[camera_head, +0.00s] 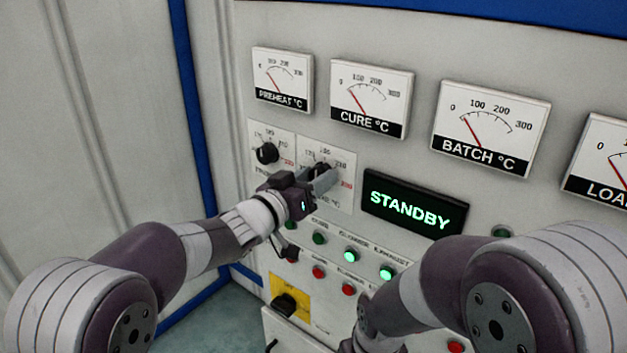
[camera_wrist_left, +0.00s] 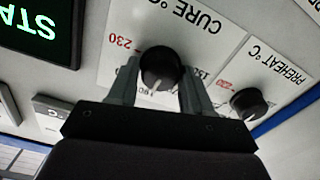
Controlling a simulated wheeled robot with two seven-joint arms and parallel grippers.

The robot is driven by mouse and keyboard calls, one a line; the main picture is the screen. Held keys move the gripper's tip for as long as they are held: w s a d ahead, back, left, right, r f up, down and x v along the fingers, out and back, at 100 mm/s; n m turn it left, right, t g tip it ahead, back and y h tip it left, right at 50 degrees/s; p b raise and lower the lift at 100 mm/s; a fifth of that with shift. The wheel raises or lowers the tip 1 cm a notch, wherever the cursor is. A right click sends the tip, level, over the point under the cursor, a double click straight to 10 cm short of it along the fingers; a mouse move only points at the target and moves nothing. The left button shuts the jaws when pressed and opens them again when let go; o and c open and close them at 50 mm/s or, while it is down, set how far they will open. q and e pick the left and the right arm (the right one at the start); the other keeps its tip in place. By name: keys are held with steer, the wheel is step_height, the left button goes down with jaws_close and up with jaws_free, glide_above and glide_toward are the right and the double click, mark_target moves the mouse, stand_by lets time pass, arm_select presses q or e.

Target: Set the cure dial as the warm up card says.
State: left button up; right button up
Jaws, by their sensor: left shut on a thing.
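The cure dial is a round black knob (camera_wrist_left: 160,68) on a white scale plate marked "CURE °C", upside down in the left wrist view. My left gripper (camera_wrist_left: 159,75) is shut on this knob, one finger on each side. The knob's pale pointer line points down in that view, toward a partly hidden number; a red 230 shows at left. In the head view the left gripper (camera_head: 323,173) covers much of the cure dial plate (camera_head: 345,160). My right arm shows at lower right, its gripper out of view. I see no readable warm up card.
The preheat dial (camera_head: 267,153) sits close left of the cure dial. A "STANDBY" display (camera_head: 410,204) is to its right. Gauges, including the cure gauge (camera_head: 369,98), hang above, needles low. Lit green buttons (camera_head: 351,255), red buttons and a yellow-plated switch (camera_head: 286,303) are below.

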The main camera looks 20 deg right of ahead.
arm_select(q)
steer(key=m+b, duration=0.6)
steer(key=m, duration=0.3)
steer(key=shift+s+f+b, duration=0.1)
steer(key=shift+b, duration=0.25)
steer(key=shift+m, duration=0.3)
steer(key=o, duration=0.9)
steer(key=shift+o, duration=0.2)
